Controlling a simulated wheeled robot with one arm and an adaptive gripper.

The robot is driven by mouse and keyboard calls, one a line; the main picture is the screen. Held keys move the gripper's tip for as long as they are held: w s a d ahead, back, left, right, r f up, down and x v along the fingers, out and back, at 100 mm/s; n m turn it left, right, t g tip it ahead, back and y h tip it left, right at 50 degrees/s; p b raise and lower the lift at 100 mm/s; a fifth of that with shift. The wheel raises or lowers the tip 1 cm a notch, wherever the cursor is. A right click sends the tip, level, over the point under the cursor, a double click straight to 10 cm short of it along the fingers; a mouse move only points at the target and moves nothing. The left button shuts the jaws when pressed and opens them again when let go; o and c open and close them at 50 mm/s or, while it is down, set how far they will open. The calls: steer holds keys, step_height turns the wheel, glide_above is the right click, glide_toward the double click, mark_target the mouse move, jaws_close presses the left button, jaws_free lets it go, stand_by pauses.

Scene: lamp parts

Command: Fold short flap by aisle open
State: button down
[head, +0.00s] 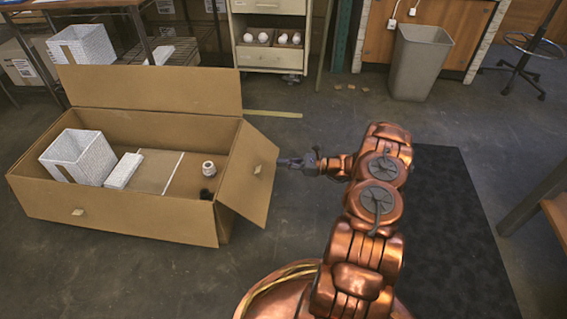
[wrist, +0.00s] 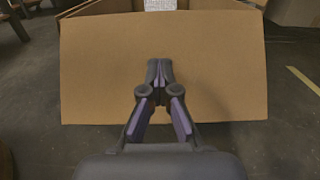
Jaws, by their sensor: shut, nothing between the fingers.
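A large cardboard box (head: 120,205) stands on the floor at the left in the head view. Its short flap (head: 248,172) at the right end hangs outward, tilted down past the box's end wall. The flap fills much of the wrist view (wrist: 215,70) as a flat brown panel. My gripper (head: 281,161) is shut and empty, at the outer side of this flap. In the wrist view the closed fingertips (wrist: 159,66) lie in front of the flap; I cannot tell whether they touch it.
In the box are a white basket (head: 78,157), a white block (head: 123,171) and a small white part (head: 209,169). The box's long back flap (head: 150,88) stands up. A grey bin (head: 419,62) stands at the back right.

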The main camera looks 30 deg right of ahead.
steer(key=c, duration=1.9)
jaws_free()
steer(key=o, duration=0.6)
steer(key=shift+c, duration=0.2)
steer(key=v, duration=1.2)
